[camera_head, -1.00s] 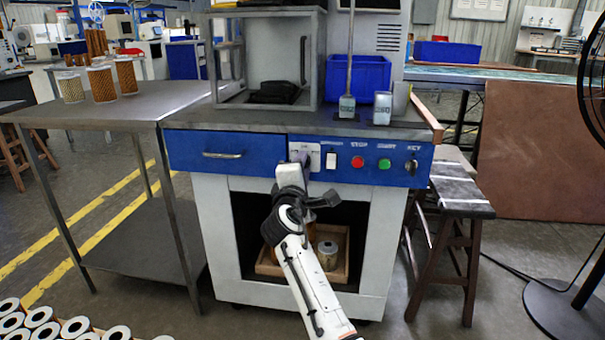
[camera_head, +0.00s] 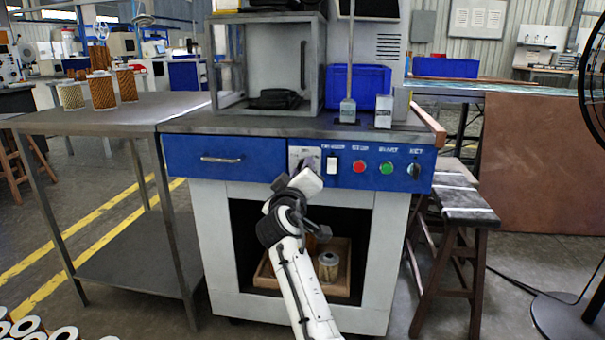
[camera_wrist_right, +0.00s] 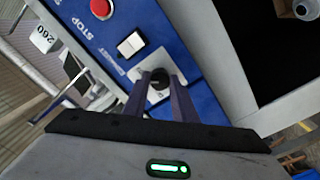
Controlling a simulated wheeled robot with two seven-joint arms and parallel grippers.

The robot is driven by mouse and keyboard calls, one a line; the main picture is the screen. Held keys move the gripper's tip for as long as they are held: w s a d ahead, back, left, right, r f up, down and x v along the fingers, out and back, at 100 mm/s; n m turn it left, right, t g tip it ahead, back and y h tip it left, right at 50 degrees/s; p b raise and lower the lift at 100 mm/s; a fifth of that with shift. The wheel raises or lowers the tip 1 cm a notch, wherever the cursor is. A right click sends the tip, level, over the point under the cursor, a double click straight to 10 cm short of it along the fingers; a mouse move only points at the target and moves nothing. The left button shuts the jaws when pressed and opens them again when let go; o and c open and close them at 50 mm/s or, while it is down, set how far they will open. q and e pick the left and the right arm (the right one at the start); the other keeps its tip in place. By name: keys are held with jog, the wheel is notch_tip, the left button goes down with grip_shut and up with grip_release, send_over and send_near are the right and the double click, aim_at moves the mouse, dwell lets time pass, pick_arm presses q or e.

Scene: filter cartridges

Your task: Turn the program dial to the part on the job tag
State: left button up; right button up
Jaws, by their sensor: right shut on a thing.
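The program dial (camera_wrist_right: 158,87) is a small black knob on a pale plate, seen in the wrist view. In the head view its plate (camera_head: 304,154) shows on the blue panel, with the knob mostly hidden by my gripper. My right gripper (camera_wrist_right: 162,79) has its two fingers on either side of the knob, shut on it. In the head view my right gripper (camera_head: 302,180) is in front of the plate. A light block marked 260 (camera_wrist_right: 45,38) shows in the wrist view; I cannot tell whether it is the job tag. My left gripper is not in view.
Beside the dial are a white rocker switch (camera_head: 332,163), a red stop button (camera_head: 359,167), a green button (camera_head: 387,168) and a key switch (camera_head: 413,171). A drawer handle (camera_head: 221,159) is to the left. A steel table (camera_head: 125,108) with cartridges stands farther left.

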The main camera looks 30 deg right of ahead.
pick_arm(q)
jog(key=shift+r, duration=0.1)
pick_arm(e)
jog(key=m, duration=0.4)
jog(key=shift+m, duration=0.4)
jog(key=o, duration=1)
jog(key=shift+o, duration=0.2)
